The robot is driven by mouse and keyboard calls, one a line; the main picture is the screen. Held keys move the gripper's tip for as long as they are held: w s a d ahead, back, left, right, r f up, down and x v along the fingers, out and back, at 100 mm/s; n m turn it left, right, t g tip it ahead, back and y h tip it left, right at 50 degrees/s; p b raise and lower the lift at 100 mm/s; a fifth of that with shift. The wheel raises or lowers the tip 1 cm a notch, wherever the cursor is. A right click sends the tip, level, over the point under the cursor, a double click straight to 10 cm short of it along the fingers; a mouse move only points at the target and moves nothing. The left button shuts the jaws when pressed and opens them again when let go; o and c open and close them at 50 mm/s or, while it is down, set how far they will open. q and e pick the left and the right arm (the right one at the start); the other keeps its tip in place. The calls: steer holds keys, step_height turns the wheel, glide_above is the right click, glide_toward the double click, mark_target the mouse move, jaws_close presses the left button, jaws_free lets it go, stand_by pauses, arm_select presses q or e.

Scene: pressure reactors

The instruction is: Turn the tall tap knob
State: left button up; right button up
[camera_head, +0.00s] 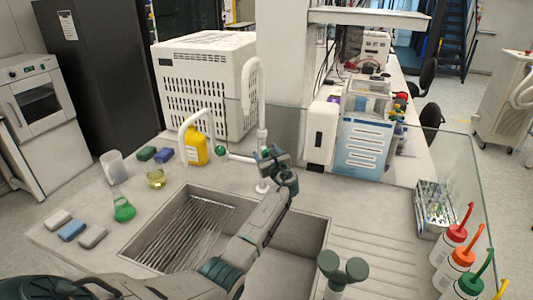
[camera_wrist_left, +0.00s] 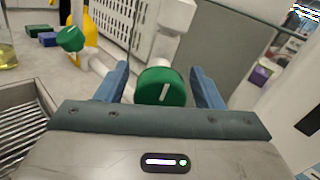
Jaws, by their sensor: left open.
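The tall white tap (camera_head: 246,90) rises behind the sink, its spout curving over at the top. Its round green knob with a white mark (camera_wrist_left: 161,87) sits between the two blue fingers of my left gripper (camera_wrist_left: 160,85) in the left wrist view. The fingers stand apart on either side, with gaps showing. In the head view my left gripper (camera_head: 268,157) is at the tap's post and hides this knob. A second green knob (camera_head: 220,150) is on the lower tap (camera_head: 186,128) to the left; it also shows in the wrist view (camera_wrist_left: 70,38). My right gripper is not seen.
The steel sink (camera_head: 185,235) lies below the taps. A yellow bottle (camera_head: 197,150), beaker (camera_head: 156,178) and green flask (camera_head: 123,209) stand left. A white dispenser (camera_head: 321,132) is at right. Wash bottles (camera_head: 455,245) and a metal basket (camera_head: 436,208) stand far right.

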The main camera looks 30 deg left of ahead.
arm_select(q)
steer(key=shift+c, duration=0.2)
steer(key=c, duration=0.9)
steer(key=shift+f+n+b, duration=0.2)
steer(key=shift+n+b, duration=0.5)
steer(key=shift+b, duration=0.2)
steer(key=shift+c, duration=0.2)
steer(key=shift+f+n+b, duration=0.1)
steer(key=shift+n+b, duration=0.9)
steer(key=shift+b, duration=0.25)
steer(key=n+b, duration=0.2)
steer(key=shift+n+b, duration=0.3)
steer(key=shift+b, duration=0.05)
steer(key=shift+r+n+b, duration=0.2)
steer(key=shift+n+b, duration=0.3)
steer(key=shift+n, duration=0.1)
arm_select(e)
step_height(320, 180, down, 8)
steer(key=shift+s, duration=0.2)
